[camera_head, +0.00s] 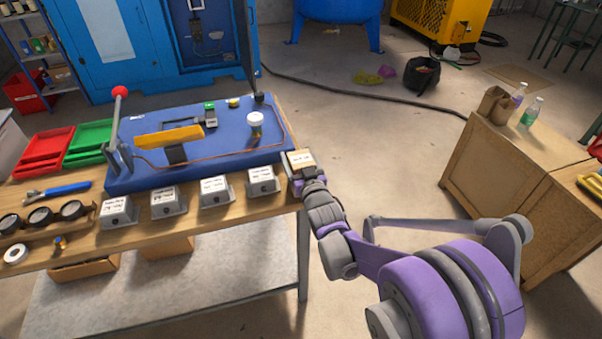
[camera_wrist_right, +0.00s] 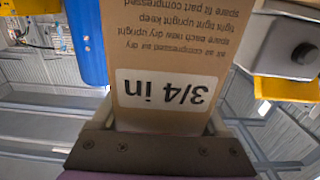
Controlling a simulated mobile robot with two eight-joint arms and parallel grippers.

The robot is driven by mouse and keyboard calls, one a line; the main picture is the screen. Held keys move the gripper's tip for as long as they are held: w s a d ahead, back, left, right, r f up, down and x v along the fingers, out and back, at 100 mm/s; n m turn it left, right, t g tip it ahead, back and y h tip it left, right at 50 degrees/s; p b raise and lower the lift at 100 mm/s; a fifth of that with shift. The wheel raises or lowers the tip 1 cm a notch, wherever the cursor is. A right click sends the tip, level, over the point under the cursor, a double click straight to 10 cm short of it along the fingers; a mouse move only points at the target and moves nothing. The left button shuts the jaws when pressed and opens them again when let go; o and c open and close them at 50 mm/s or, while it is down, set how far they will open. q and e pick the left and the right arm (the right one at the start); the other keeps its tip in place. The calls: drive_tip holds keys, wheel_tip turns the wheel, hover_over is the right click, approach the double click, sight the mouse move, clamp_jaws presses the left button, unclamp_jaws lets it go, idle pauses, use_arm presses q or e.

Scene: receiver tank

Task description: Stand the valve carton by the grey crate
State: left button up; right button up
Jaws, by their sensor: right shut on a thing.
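The valve carton (camera_head: 299,160) is a small brown cardboard box, held at the right end of the workbench. My right gripper (camera_head: 308,181) is shut on it. In the right wrist view the carton (camera_wrist_right: 163,50) stands between the jaws (camera_wrist_right: 160,130), with its "3/4 in" label upside down in the picture. I cannot tell whether its base touches anything. A pale grey crate (camera_head: 9,147) shows in part at the far left edge, cut off by the frame; I cannot tell if it is the task's grey crate. My left gripper is not in view.
Several grey labelled boxes (camera_head: 215,192) line the bench front. A blue board (camera_head: 205,160) carries a red-knobbed lever (camera_head: 119,92), a yellow bar (camera_head: 169,137) and a white-capped fitting (camera_head: 255,120). Red (camera_head: 42,153) and green (camera_head: 90,139) trays sit left. A wooden cabinet (camera_head: 505,180) stands right.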

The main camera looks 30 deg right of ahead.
clamp_jaws()
drive_tip(key=shift+r, duration=0.1)
